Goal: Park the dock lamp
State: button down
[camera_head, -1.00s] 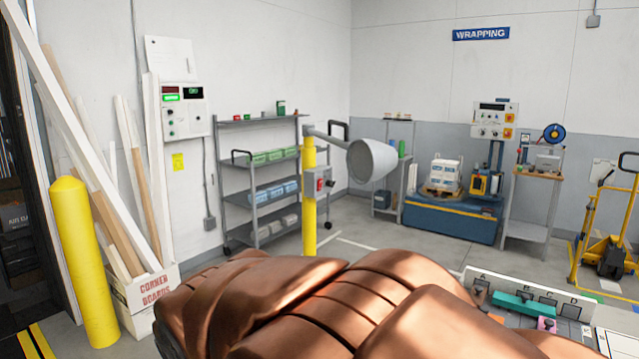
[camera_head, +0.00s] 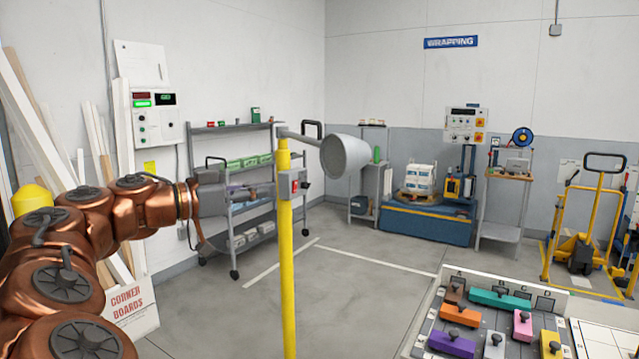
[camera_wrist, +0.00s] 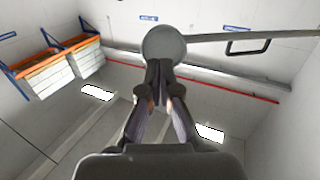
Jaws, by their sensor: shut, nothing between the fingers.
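The dock lamp's grey cone-shaped shade (camera_head: 345,155) hangs on a short arm (camera_head: 298,137) from the top of a yellow post (camera_head: 287,260). A black loop handle (camera_head: 313,128) shows beside the lamp arm. My gripper (camera_head: 270,188) points right, at the height of a small box with a red part (camera_head: 294,184) on the post; I cannot tell whether it touches. In the wrist view my gripper (camera_wrist: 158,66) is shut and empty, its tips overlapping a round grey shade (camera_wrist: 164,42). The lamp arm (camera_wrist: 240,36) and black handle (camera_wrist: 250,46) extend right of it there.
A grey shelf cart (camera_head: 245,195) stands behind my gripper. A board with colored knobbed blocks (camera_head: 428,322) is at front right. A blue wrapping machine (camera_head: 428,222) and a yellow pallet truck (camera_head: 580,250) stand farther back. The floor right of the post is clear.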

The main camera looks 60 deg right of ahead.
jog(key=p, duration=0.5)
send_near(332, 178)
jog(key=x, duration=0.7)
jog(key=shift+s, duration=0.1)
jog(key=shift+d, duration=0.1)
